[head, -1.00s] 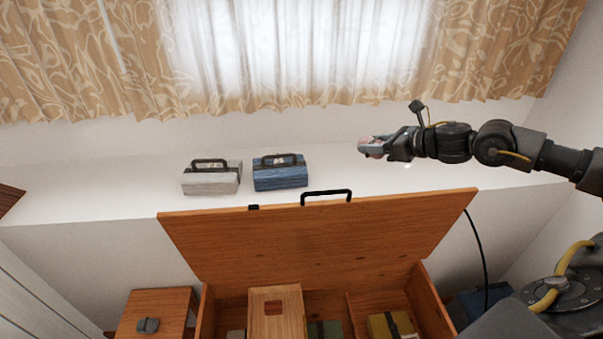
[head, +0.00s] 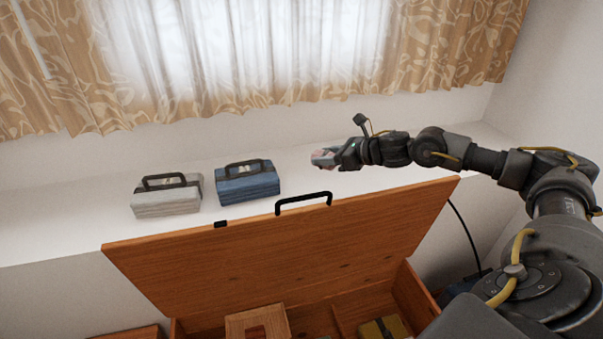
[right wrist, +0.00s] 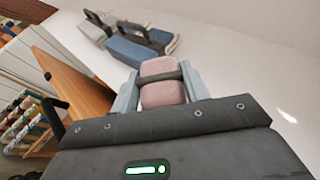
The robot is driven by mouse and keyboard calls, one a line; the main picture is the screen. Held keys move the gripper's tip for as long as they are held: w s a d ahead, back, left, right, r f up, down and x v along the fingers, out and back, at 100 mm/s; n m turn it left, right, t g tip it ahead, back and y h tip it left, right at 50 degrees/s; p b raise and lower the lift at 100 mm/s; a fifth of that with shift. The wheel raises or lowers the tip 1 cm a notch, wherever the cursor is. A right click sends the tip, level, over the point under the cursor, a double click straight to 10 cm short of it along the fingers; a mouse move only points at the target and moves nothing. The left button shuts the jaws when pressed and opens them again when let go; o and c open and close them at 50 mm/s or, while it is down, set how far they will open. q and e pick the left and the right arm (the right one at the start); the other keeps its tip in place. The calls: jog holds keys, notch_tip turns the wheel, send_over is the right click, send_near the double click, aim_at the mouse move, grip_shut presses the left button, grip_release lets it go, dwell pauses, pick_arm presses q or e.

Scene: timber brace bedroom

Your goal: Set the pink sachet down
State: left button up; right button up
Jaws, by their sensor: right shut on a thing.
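The pink sachet (right wrist: 162,94) sits between the fingers of my right gripper in the right wrist view, with a dark band across it. My right gripper (head: 326,157) is shut on it, over the white ledge (head: 300,193) to the right of the blue bundle (head: 247,184). In the head view the sachet is mostly hidden by the fingers. I cannot tell whether it touches the ledge. My left gripper is not in view.
A grey-white bundle (head: 166,200) with a dark handle stands left of the blue one. The raised wooden lid (head: 280,245) of a chest, with a black handle (head: 303,201), rises in front of the ledge. The ledge is clear right of the blue bundle.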

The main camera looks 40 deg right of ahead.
jog(key=w+d+f, duration=0.1)
jog(key=w+f, duration=0.1)
jog(key=w, duration=0.3)
jog(key=b, duration=0.3)
send_over(310, 178)
jog(key=s, duration=0.1)
notch_tip(310, 178, down, 6)
jog(key=shift+a+r, duration=0.1)
jog(key=shift+a, duration=0.05)
jog(key=shift+w+f, duration=0.3)
jog(key=f+b, duration=0.1)
jog(key=f, duration=0.1)
jog(key=f+b, duration=0.1)
jog(key=shift+w+d+f, duration=0.2)
jog(key=shift+f, duration=0.15)
jog(key=shift+b, duration=0.3)
jog(key=shift+f, duration=0.2)
jog(key=o, duration=1)
